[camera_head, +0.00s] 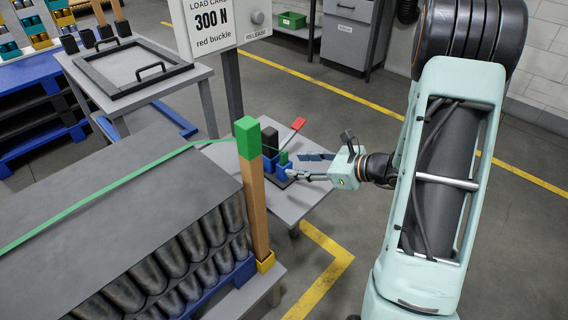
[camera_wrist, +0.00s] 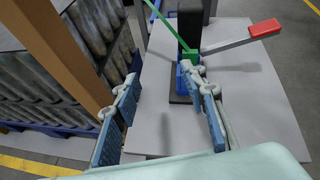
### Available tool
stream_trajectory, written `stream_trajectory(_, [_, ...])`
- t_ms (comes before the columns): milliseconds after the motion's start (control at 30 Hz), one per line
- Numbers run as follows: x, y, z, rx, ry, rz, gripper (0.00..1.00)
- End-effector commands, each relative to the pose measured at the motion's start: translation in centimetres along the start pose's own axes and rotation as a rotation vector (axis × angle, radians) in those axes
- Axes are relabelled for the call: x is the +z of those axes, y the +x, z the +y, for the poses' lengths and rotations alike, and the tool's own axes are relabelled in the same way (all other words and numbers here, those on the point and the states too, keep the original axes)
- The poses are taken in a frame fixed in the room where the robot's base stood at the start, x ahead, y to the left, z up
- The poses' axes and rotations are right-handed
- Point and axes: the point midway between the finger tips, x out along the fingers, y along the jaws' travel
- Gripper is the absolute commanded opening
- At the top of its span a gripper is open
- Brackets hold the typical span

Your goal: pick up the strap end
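A green strap (camera_head: 110,188) runs over the top of the can stack, past the green-capped wooden post (camera_head: 247,140), toward a small device on the grey side table. Its green end piece (camera_head: 283,157) shows beside the blue part (camera_head: 284,169) of that device. In the wrist view, the green end (camera_wrist: 190,56) lies against the black upright, above the blue part (camera_wrist: 186,70). My gripper (camera_head: 308,166) is open and empty at the right of the device. In the wrist view, my two blue-padded fingers (camera_wrist: 163,104) are spread wide, with the green end beyond them.
A lever with a red handle (camera_head: 298,124) sticks up from the device; it also shows in the wrist view (camera_wrist: 264,28). The wooden post and can stack stand close on the left. A load card sign (camera_head: 212,22) stands behind. Bare tabletop (camera_wrist: 262,110) lies around the device.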

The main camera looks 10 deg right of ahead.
Motion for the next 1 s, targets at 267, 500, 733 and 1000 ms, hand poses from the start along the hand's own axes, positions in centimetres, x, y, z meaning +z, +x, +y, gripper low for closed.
stream_trajectory(267, [-3.0, 0.0, -2.5, -0.15, 0.213, -0.045, 0.39])
stream_trajectory(500, [-2.9, 3.6, -3.1, -0.15, 0.213, -0.045, 0.39])
stream_trajectory(733, [-2.7, 5.3, -3.5, -0.153, 0.212, -0.045, 0.39])
stream_trajectory(1000, [-2.1, 8.6, -3.8, -0.148, 0.21, -0.045, 0.39])
